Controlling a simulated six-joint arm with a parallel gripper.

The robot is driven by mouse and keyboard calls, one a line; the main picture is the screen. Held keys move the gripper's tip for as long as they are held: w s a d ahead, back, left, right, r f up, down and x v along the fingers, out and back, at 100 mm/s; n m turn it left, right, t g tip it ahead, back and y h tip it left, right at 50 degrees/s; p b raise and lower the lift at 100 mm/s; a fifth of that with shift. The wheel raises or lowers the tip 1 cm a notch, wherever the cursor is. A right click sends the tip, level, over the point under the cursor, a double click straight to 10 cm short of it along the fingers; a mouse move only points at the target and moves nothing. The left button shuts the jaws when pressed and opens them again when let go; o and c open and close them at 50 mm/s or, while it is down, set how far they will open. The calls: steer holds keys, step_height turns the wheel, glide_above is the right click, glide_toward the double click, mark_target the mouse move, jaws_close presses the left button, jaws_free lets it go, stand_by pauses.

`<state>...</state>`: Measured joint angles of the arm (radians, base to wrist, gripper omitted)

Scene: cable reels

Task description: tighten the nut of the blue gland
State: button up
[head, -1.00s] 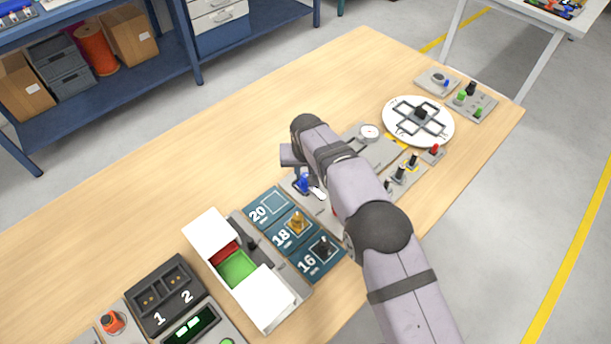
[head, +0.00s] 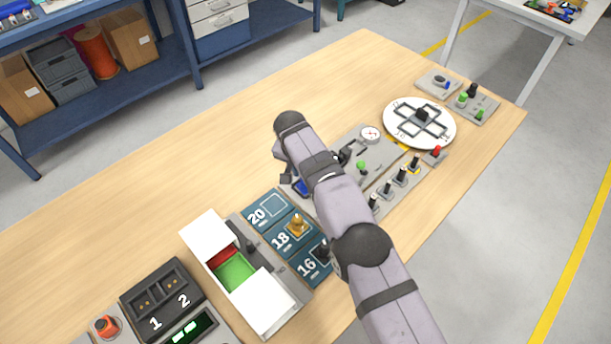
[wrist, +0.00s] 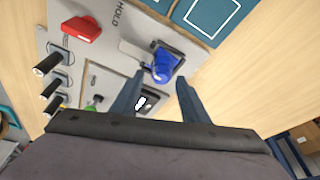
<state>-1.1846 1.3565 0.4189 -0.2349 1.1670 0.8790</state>
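The blue gland (wrist: 163,68) stands on a grey panel, near the upper middle of the wrist view. In the head view only a little of its blue (head: 302,187) shows beside my arm. My gripper (wrist: 161,79) is open, its two dark fingers apart. In the wrist view the fingertips lie either side of the gland's lower end; I cannot tell whether they touch it. The gland's nut is not clearly distinct. In the head view my arm hides most of the gripper.
A red part (wrist: 82,28) by the word HOLD and several black-handled levers (wrist: 48,64) stand near the gland. Blue plates marked 20, 18 and 16 (head: 283,239) lie beside the panel. A white turntable (head: 391,125) is farther right. The table's back left is bare.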

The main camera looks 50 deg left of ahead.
step_height(320, 180, up, 7)
steer(key=p, duration=0.5)
steer(key=shift+r, duration=0.1)
